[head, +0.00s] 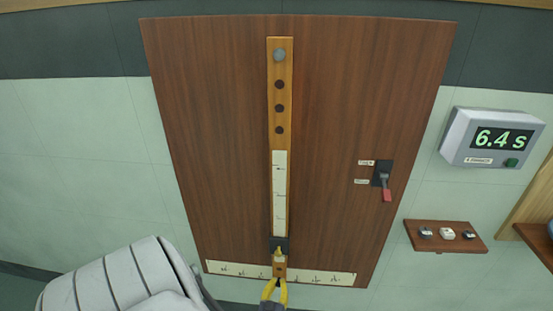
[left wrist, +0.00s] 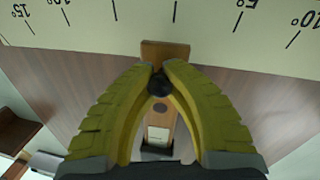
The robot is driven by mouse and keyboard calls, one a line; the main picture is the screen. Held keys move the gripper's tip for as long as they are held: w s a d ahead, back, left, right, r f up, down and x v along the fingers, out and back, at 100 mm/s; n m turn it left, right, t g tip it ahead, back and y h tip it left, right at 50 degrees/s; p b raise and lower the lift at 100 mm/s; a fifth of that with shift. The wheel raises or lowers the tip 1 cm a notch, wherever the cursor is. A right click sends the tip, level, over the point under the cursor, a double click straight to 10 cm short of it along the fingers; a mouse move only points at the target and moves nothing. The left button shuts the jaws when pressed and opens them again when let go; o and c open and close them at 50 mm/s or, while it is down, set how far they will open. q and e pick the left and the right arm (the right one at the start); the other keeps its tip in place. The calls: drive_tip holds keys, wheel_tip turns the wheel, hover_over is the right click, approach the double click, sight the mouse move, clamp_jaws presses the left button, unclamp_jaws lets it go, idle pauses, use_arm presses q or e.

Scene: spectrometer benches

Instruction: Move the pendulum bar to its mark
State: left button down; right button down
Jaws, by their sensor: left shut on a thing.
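The wooden pendulum bar (head: 284,140) hangs nearly upright on a brown panel from a round grey pivot (head: 279,55). A dark sliding block (head: 279,245) sits low on it. Its lower end (left wrist: 165,50) overlaps the edge of the white degree scale (left wrist: 210,12), close to the unlabelled middle tick, between the 5° marks. My left gripper (head: 275,285) has yellow fingers and is at the bar's bottom end. In the left wrist view the left gripper (left wrist: 160,74) is shut on a dark round knob (left wrist: 160,86) of the bar. My right gripper is out of view.
A red-handled lever (head: 386,190) with two labels is on the panel's right. A timer (head: 492,138) reading 6.4 s and a small shelf (head: 445,247) with several small items are farther right. The panel (head: 210,120) left of the bar is clear.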

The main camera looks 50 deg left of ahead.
use_arm(q)
drive_tip(key=shift+s+a, duration=0.25)
drive_tip(key=shift+s, duration=0.05)
drive_tip(key=c, duration=1.5)
unclamp_jaws()
drive_tip(key=shift+w+d+r, duration=0.1)
drive_tip(key=o, duration=0.3)
drive_tip(key=shift+o, duration=0.2)
drive_tip(key=v, duration=1.2)
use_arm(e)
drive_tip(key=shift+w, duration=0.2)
